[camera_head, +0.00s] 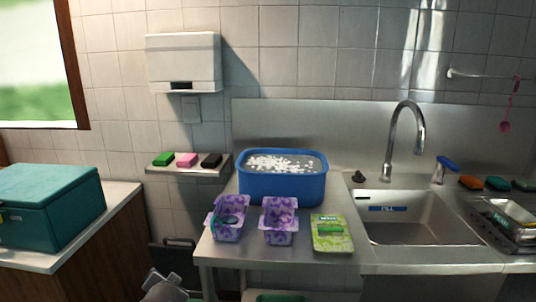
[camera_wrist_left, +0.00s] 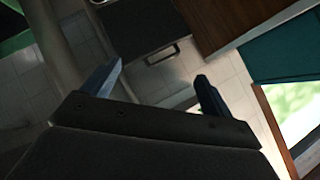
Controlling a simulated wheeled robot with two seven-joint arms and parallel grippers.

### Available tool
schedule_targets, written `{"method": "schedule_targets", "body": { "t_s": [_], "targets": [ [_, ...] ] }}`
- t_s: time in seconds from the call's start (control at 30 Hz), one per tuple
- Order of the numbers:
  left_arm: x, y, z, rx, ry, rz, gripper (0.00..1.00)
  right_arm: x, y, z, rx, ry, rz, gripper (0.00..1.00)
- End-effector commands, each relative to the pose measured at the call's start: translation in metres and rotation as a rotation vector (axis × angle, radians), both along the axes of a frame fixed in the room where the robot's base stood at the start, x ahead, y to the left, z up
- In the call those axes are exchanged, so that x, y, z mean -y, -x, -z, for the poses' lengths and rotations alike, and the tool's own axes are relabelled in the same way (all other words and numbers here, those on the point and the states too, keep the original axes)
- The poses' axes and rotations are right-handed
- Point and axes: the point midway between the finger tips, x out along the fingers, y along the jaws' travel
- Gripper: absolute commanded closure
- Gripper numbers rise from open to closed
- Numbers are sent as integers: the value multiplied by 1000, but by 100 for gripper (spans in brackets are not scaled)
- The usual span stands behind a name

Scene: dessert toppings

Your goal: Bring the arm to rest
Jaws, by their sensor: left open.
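My left gripper (camera_head: 165,283) shows at the bottom edge of the head view, low in front of the gap between the two counters. In the left wrist view its two fingers (camera_wrist_left: 155,85) are spread apart with nothing between them, so it is open and empty. It touches no object that I can see. My right gripper is in neither view.
A steel counter (camera_head: 210,246) holds a blue tub (camera_head: 283,186) of white pieces, two purple patterned containers (camera_head: 229,229) and a green pack (camera_head: 332,240). A sink (camera_head: 420,225) is at right. A teal box (camera_head: 50,215) stands on the left counter. A dark case (camera_wrist_left: 145,40) is below.

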Motion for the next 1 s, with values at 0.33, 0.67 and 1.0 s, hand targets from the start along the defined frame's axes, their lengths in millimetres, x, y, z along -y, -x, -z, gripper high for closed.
{"method": "schedule_targets", "body": {
  "t_s": [0.33, 0.67, 1.0],
  "targets": [
    [84, 138, 45, -327, 357, 57, 14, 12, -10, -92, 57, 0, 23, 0],
    [121, 241, 64, -483, 540, 4, 14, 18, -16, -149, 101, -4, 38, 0],
    [144, 343, 94, -671, 634, -85, 14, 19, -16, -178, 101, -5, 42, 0]
  ]
}}
